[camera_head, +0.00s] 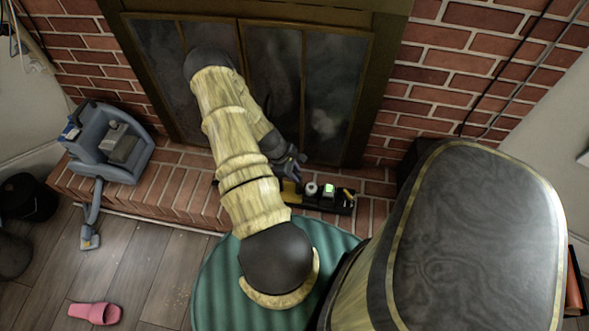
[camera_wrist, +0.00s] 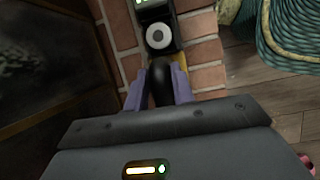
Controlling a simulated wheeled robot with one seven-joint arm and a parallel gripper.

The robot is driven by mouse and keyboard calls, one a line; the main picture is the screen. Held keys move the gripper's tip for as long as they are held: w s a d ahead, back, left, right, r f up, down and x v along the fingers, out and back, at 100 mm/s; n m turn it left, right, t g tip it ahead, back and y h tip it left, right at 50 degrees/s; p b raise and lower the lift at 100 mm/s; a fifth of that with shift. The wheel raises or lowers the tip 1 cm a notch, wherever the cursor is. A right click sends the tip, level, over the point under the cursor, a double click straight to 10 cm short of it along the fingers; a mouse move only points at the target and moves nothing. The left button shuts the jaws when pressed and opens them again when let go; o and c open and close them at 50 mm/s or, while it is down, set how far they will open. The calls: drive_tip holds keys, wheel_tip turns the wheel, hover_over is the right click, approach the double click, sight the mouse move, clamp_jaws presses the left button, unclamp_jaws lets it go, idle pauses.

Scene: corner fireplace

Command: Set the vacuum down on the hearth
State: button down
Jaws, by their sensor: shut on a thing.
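A blue-grey machine like a vacuum or carpet cleaner (camera_head: 88,157) stands on the hearth's left end. Its hose and nozzle (camera_head: 90,238) hang down to the floor.
A green striped round seat (camera_head: 212,290) stands in front of the hearth. Glass fireplace doors (camera_head: 332,85) stand behind. A pink slipper (camera_head: 95,312) lies on the floor. Bare bricks show left of the gripper.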

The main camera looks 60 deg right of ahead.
drive_tip(key=shift+f, duration=0.2)
drive_tip(key=c, duration=1.2)
unclamp_jaws()
drive_tip(key=p+v, duration=0.2)
drive_tip(key=v, duration=0.9)
drive_tip(key=shift+r, duration=0.15)
drive_tip(key=shift+w+a+r, duration=0.15)
drive_tip(key=shift+w+r, duration=0.05)
drive_tip(key=shift+r, duration=0.2)
